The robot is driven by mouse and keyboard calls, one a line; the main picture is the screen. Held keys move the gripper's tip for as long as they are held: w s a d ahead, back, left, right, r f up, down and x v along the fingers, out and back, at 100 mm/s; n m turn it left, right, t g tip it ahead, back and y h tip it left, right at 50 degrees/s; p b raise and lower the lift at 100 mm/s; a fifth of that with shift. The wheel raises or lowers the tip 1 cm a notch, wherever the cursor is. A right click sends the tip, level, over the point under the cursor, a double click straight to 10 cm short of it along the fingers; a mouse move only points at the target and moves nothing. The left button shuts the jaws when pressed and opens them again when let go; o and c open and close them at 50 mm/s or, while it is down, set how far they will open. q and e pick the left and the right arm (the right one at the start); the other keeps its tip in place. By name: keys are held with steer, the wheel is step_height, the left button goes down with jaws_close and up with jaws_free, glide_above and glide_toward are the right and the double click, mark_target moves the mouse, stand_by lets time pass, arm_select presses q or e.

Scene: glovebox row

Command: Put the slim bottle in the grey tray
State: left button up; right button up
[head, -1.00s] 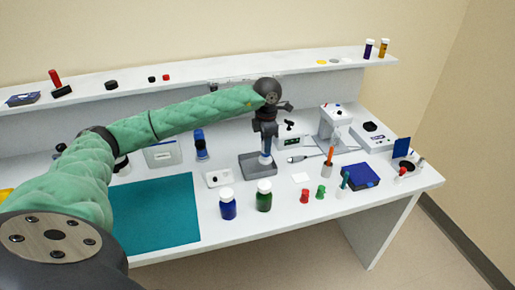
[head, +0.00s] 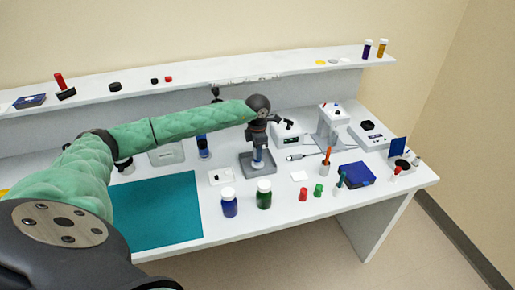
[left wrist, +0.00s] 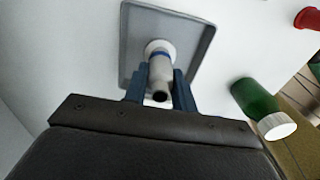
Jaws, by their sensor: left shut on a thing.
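The slim bottle (left wrist: 161,70) is whitish with a blue band and a dark opening at its near end. It stands between the fingers of my left gripper (left wrist: 160,92), which is shut on it. The grey tray (left wrist: 200,42) lies beneath the bottle in the left wrist view, and the bottle's far end is inside the tray's outline. In the head view the left gripper (head: 257,140) is above the grey tray (head: 246,168), with the bottle (head: 258,160) pointing down into it. Whether the bottle touches the tray floor is not clear. My right gripper is not in view.
A blue bottle (head: 229,203) and a green bottle (head: 264,195) stand in front of the tray. A teal mat (head: 155,215) covers the left front. Small red and green items (head: 303,194) stand to the right.

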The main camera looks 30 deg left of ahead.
arm_select(q)
steer(key=shift+f, duration=0.1)
steer(key=o, duration=1)
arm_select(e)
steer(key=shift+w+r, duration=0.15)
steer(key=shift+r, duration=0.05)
arm_select(q)
steer(key=shift+r, duration=0.2)
steer(key=shift+r+b, duration=0.25)
steer(key=shift+b, duration=0.1)
step_height(320, 180, up, 11)
steer(key=b, duration=0.4)
steer(key=shift+r+b, duration=0.15)
steer(key=shift+b, duration=0.2)
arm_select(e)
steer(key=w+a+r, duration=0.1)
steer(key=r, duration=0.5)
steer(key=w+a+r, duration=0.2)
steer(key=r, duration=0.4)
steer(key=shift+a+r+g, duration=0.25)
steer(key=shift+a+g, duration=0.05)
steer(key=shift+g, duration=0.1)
arm_select(q)
steer(key=shift+s, duration=0.1)
